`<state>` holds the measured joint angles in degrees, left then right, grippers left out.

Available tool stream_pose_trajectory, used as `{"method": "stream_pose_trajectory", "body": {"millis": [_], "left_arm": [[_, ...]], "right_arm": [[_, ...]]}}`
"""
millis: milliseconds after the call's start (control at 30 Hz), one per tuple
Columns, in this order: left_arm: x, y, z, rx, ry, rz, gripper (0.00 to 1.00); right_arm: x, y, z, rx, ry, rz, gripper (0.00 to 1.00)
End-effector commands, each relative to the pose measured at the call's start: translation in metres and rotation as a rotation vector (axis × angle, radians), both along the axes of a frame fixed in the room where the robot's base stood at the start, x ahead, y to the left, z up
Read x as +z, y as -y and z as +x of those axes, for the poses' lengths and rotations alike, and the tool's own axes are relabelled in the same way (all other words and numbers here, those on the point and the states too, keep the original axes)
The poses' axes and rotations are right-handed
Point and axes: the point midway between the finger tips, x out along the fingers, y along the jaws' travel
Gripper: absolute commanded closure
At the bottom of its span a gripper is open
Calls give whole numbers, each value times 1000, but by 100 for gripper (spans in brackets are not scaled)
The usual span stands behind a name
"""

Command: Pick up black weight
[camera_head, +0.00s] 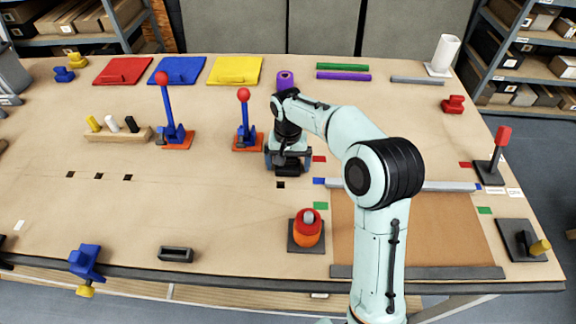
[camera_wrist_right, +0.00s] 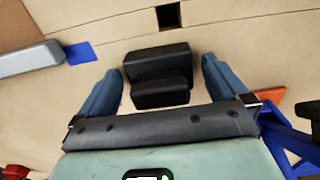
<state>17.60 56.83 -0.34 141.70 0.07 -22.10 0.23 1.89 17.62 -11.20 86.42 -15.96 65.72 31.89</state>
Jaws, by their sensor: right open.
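The black weight (camera_wrist_right: 157,64) is a stepped dark block on the wooden table, seen in the right wrist view. It lies between the two blue fingers of my right gripper (camera_wrist_right: 161,68), with a gap on each side. In the head view my right gripper (camera_head: 288,163) points down at mid-table, and the black weight (camera_head: 288,171) shows partly below it. The gripper is open around the weight. My left gripper is not in view.
Levers with red knobs on orange bases (camera_head: 247,142) stand just left of my right gripper. A purple roll (camera_head: 285,79) stands behind it. A red-orange knob on a dark plate (camera_head: 307,230) is in front. A grey bar (camera_head: 430,186) lies to the right. The table's left middle is fairly clear.

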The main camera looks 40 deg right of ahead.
Motion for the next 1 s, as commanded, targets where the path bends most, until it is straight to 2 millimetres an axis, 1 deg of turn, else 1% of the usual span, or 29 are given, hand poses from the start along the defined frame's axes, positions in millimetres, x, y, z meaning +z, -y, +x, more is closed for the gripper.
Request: {"method": "stream_pose_trajectory", "body": {"millis": [200,233,267,300,367,400,467,500,533,833,1000], "left_arm": [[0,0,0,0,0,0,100],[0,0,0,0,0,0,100],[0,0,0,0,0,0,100],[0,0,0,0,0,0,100],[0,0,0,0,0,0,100],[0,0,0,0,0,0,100],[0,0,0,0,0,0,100],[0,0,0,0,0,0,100],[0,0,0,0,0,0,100],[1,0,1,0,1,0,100],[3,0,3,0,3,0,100]], "right_arm": [[-1,0,0,-1,1,0,0],[-1,0,0,0,1,0,3],[-1,0,0,0,1,0,13],[-1,0,0,0,1,0,26],[-1,0,0,0,1,0,46],[-1,0,0,0,1,0,59],[-1,0,0,0,1,0,78],[-1,0,0,0,1,0,91],[1,0,1,0,5,0,95],[3,0,1,0,6,0,95],[16,0,2,0,9,-1,95]]}}
